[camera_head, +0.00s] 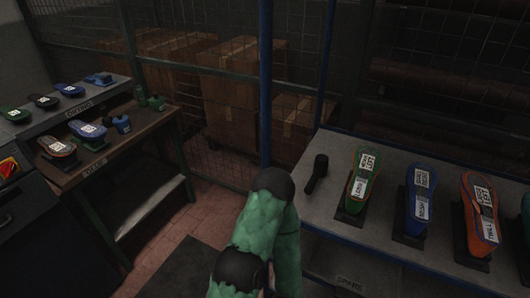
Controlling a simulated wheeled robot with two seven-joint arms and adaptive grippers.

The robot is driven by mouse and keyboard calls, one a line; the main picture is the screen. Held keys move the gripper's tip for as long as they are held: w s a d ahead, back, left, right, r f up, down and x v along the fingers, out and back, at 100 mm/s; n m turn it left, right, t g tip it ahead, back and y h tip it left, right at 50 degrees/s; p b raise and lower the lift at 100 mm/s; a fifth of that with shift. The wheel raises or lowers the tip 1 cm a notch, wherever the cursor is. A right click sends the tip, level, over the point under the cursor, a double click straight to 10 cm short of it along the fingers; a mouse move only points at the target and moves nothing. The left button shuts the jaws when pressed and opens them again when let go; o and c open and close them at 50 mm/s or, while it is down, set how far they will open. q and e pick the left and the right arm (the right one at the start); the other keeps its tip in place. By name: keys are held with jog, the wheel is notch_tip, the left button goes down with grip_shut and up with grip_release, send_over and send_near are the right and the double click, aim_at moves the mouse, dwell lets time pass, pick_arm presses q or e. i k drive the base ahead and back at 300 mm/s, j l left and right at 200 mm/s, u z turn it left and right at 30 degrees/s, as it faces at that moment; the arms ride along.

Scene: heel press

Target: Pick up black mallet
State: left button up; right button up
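The black mallet (317,173) is at the left end of the grey table (335,147) on the right. Its head is up at the back and its handle slants down to the front left. Nothing touches it. One of my arms, with green covers and black joints, rises at the bottom middle, to the left of and nearer than the mallet. No gripper fingers show in the view.
On the right table, a green sole (360,183), a blue sole (419,199) and an orange sole (482,215) stand on black stands right of the mallet. At left are a brown bench (112,150) and a shelf with more soles. Fencing and cardboard boxes (240,105) stand behind.

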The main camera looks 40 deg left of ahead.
aim_at(320, 164)
jog(key=j, duration=0.5)
jog(key=k+j+z, duration=0.1)
jog(key=j, duration=0.4)
jog(key=k+j, duration=0.1)
jog(key=j, duration=0.4)
jog(key=k+j+z, duration=0.15)
jog(key=j, duration=0.35)
jog(key=i, duration=0.05)
